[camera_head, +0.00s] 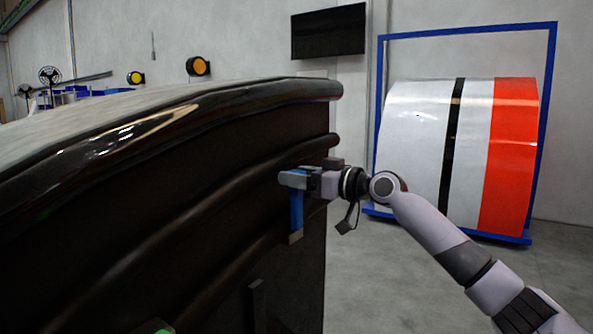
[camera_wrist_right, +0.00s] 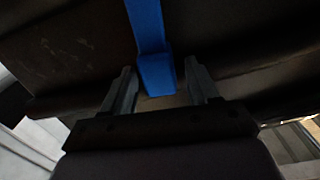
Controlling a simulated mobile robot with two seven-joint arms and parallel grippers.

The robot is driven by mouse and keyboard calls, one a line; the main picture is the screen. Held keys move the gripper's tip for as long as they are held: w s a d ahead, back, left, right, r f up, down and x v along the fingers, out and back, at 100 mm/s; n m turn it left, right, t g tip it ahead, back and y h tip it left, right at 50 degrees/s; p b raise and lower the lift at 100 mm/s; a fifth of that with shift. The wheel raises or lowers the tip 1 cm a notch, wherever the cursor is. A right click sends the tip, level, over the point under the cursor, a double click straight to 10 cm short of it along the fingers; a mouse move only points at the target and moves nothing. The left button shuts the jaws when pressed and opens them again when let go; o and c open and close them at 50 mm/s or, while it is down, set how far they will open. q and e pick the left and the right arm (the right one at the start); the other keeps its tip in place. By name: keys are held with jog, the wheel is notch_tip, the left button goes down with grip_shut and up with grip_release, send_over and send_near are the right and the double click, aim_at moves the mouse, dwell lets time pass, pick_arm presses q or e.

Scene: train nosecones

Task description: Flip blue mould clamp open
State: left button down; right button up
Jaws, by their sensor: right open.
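The blue mould clamp (camera_head: 297,211) is on the side of the large black mould (camera_head: 240,190), near its right end. In the head view it hangs down below my right gripper (camera_head: 296,180). In the right wrist view the blue clamp (camera_wrist_right: 154,70) comes down from the top and its end lies between the two fingers of my right gripper (camera_wrist_right: 160,88). The fingers are open on either side of it, with gaps showing. Part of the clamp's top is hidden by the gripper in the head view. My left gripper is not in view.
A blue frame (camera_head: 467,31) with a white, black and red curved panel (camera_head: 412,130) stands at the right. A dark screen (camera_head: 328,32) hangs on the back wall. Grey floor (camera_head: 385,285) is free right of the mould. A small green part (camera_head: 154,327) shows at the bottom.

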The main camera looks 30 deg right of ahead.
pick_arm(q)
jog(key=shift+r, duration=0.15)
pick_arm(e)
jog(key=shift+w+a, duration=0.15)
jog(key=shift+w, duration=0.25)
grip_shut()
